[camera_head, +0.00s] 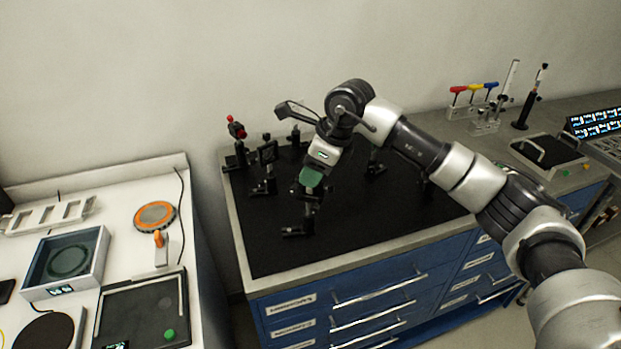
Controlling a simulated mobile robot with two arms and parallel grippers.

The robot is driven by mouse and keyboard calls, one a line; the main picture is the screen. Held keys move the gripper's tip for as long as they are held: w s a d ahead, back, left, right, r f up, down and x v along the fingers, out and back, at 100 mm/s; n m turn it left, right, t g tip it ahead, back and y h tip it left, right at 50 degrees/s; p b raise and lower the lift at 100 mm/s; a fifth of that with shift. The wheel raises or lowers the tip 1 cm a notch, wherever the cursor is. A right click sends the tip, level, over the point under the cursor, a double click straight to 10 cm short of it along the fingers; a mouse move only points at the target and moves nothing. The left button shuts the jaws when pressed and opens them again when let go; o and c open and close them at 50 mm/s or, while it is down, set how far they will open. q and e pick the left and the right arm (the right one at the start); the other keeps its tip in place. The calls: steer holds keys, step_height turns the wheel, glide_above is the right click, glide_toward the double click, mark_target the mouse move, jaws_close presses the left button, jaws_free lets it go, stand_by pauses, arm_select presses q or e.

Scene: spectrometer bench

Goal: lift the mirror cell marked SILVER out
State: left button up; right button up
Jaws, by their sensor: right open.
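My right arm reaches in from the right over the black-topped optical bench (268,245). My right gripper (311,181) points down at the top of a dark post-mounted optic (308,208) near the front left of the bench. The gripper is open; its green-tinted end overlaps the top of that mount, and I cannot tell whether they touch. Other dark mounts stand behind, one with a red part (236,129) and one with a square frame (267,156). No SILVER marking is readable, so I cannot tell which is that mirror cell. My left gripper is not in view.
Blue drawers (375,310) front the bench. A white side table (125,185) at left holds trays, an orange-rimmed disc (155,216) and a glass-topped box (68,262). Coloured-handled drivers (473,90) stand at the back right. The bench's front left corner is clear.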

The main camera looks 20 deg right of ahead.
steer(key=shift+c, duration=0.4)
jaws_close()
